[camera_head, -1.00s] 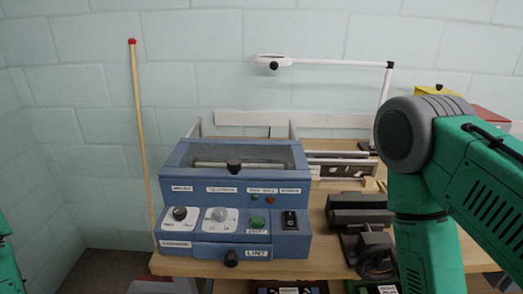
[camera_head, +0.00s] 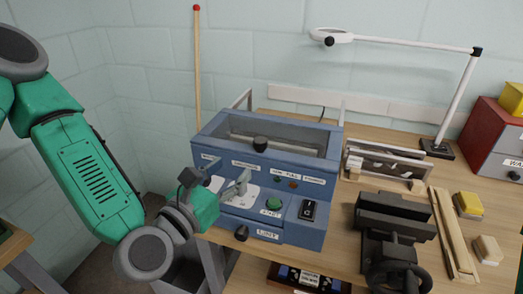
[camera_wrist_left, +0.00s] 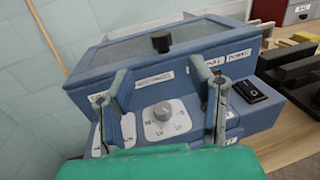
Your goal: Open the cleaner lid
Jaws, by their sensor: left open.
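The blue cleaner (camera_head: 310,206) stands on the wooden table, with labels, knobs and buttons on its front. Its lid (camera_head: 275,136) lies closed on top as a framed panel, with a black knob (camera_head: 260,144) at its front edge. My left gripper (camera_head: 240,186) is in front of the control panel, below and left of the lid knob, and holds nothing. In the left wrist view its two fingers (camera_wrist_left: 165,95) are spread, with a grey dial (camera_wrist_left: 163,111) between them in the picture and the lid knob (camera_wrist_left: 160,43) beyond them. My right gripper is not in view.
A black vise-like device (camera_head: 395,235) stands right of the cleaner. A white lamp (camera_head: 445,100) stands behind it, and a red and grey box (camera_head: 490,140) is at the far right. A wooden stick (camera_head: 197,75) stands upright at the cleaner's back left.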

